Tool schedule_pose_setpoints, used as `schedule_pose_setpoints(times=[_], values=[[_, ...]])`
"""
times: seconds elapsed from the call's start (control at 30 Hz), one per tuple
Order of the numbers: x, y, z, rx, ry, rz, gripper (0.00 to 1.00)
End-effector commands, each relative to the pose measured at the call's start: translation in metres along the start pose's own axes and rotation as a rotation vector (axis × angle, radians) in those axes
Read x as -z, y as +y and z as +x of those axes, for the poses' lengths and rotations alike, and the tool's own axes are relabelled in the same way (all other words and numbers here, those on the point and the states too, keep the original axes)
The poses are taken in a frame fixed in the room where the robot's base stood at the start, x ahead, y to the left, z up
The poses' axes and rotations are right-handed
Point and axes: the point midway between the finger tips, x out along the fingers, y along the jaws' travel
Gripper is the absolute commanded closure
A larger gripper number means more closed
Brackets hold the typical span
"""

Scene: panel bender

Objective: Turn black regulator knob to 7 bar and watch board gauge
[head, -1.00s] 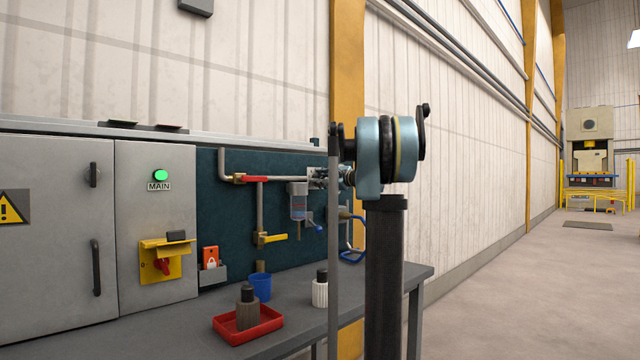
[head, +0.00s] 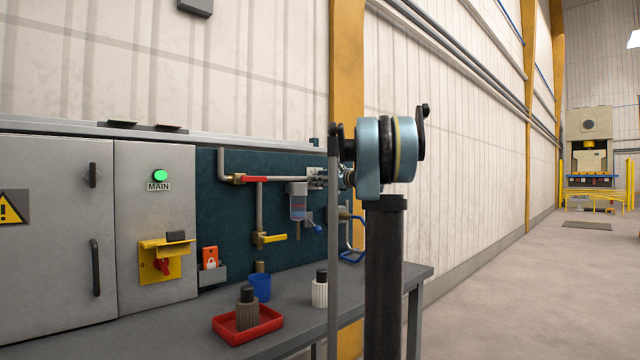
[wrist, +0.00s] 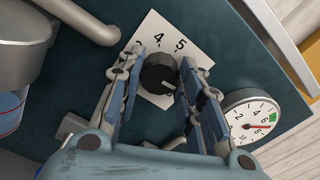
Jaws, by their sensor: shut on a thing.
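The black regulator knob (wrist: 158,74) is in the middle of the wrist view, in front of a white scale plate (wrist: 172,30) on which 4 and 5 can be read. My gripper (wrist: 165,66) is shut on the knob, one finger on each side. The round white board gauge (wrist: 250,118) is right of the gripper. It has a green mark near its upper right edge and a reddish pointer on the right side of the dial; the exact reading is too small to tell. The arm hides the knob in the head view.
A grey pipe (wrist: 85,18) and a clear-and-blue bowl (wrist: 12,108) are left of the gripper. In the head view, a yellow-handled valve (head: 270,238) is on the dark board above the grey bench (head: 365,283). A red tray (head: 262,328) stands on the bench.

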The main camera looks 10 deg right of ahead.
Motion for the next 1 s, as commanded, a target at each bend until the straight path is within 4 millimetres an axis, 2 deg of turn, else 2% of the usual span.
schedule_pose_setpoints(times=[0.2, 0.23, 0.3, 0.73, 0.87, 1.0], values=[[0.002, 0.000, -0.001, 0.001, 0.003, -0.002, 0.90], [0.002, 0.000, -0.001, 0.001, 0.003, -0.002, 0.60], [0.001, 0.000, 0.000, 0.001, 0.002, -0.002, 0.46], [0.000, 0.000, -0.005, 0.000, 0.001, -0.001, 0.46], [0.001, 0.000, -0.021, 0.002, 0.002, -0.001, 0.46], [0.001, 0.000, -0.048, 0.003, 0.002, -0.001, 0.46]])
